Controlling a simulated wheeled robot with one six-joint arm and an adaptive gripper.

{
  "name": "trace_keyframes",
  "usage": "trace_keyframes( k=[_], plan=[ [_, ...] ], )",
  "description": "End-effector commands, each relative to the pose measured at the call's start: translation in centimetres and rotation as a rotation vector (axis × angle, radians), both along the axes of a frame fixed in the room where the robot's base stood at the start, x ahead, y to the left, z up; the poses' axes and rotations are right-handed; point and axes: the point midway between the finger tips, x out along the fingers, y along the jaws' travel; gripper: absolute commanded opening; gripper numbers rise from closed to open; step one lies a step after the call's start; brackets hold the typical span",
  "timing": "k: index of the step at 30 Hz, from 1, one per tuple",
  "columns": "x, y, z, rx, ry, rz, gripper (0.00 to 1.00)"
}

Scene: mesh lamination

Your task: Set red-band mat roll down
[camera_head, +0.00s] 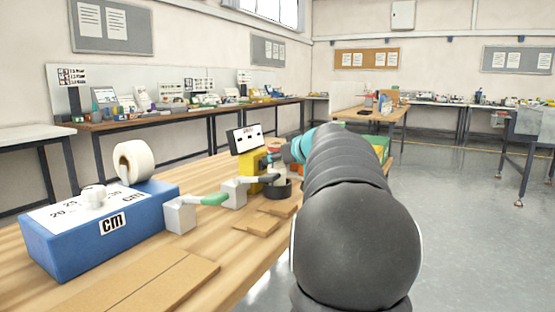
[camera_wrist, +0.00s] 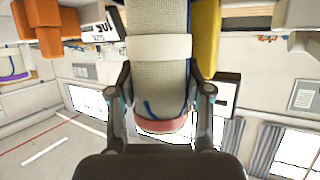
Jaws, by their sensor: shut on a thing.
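The red-band mat roll (camera_wrist: 160,85) is a beige woven roll in the wrist view, with a pale strap around its middle and a red band (camera_wrist: 163,124) at the end nearest my wrist. My gripper (camera_wrist: 165,92) is shut on it, one finger on each side. A blue line shows along the roll; its far end runs out of the picture. In the head view my arm hides most of the gripper, which is near the yellow device (camera_head: 251,167). Whether the roll touches anything below cannot be told.
On the wooden bench stand a blue box marked cm (camera_head: 112,232), a white roll (camera_head: 133,161), grey blocks with a green handle (camera_head: 214,199), a black ring (camera_head: 277,189) and flat wooden boards (camera_head: 140,283). The open floor (camera_head: 460,220) lies to the right.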

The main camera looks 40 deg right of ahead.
Motion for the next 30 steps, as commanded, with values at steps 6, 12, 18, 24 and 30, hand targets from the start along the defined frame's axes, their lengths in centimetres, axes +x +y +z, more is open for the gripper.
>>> trace_keyframes(
  k=[6, 12, 18, 24, 30],
  plan=[
    [0.0, 0.0, -0.3, -0.001, -0.001, 0.000, 0.02],
    [0.0, 0.0, -0.3, 0.000, 0.000, 0.000, 0.75],
    [0.0, 0.0, -0.3, 0.000, 0.000, 0.000, 0.75],
    [0.0, 0.0, 0.2, 0.000, 0.000, 0.000, 0.75],
    [-2.7, 0.1, 1.0, -0.002, -0.002, -0.004, 0.75]
  ],
)
